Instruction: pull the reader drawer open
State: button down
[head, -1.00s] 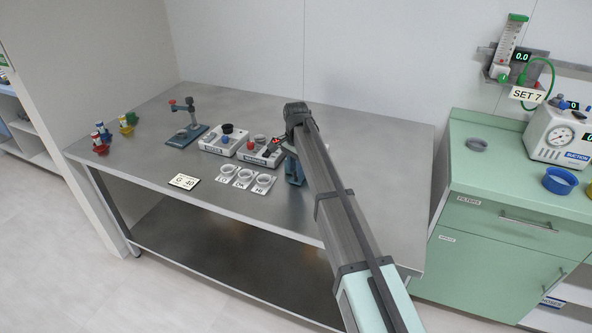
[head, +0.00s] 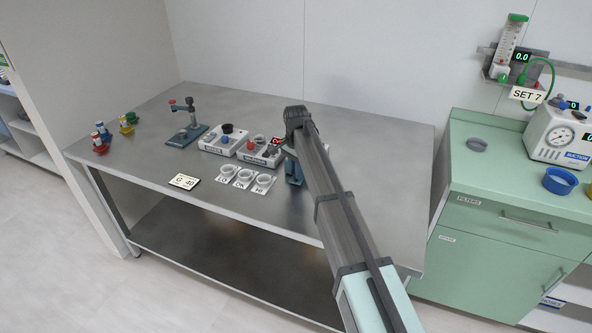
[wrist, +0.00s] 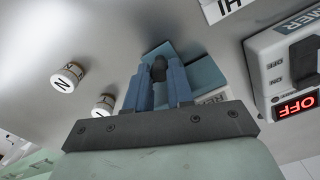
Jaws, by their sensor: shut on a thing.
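The reader is a teal box (wrist: 207,74) with a white label, partly hidden behind my gripper in the wrist view. A dark knob (wrist: 159,69) shows at its front. My gripper (wrist: 159,82) has its two blue fingers shut on this knob, one on each side. In the head view my gripper (head: 293,170) is low over the right half of the bench, and my arm covers most of the reader there. How far the drawer stands out from the box cannot be told.
The warmer (wrist: 290,70), its display reading OFF, stands close beside the reader. Two white lettered caps (wrist: 67,78) are on the other side. Three labelled rings (head: 244,178) lie left of my gripper on the steel bench (head: 370,140). A green cabinet (head: 500,240) stands at the right.

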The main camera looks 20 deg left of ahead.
jog(key=s, duration=0.7)
jog(key=shift+s, duration=0.2)
jog(key=c, duration=1.3)
grip_release()
jog(key=shift+w, duration=0.1)
jog(key=shift+o, duration=0.2)
notch_tip(320, 180, up, 14)
jog(key=shift+f, duration=0.15)
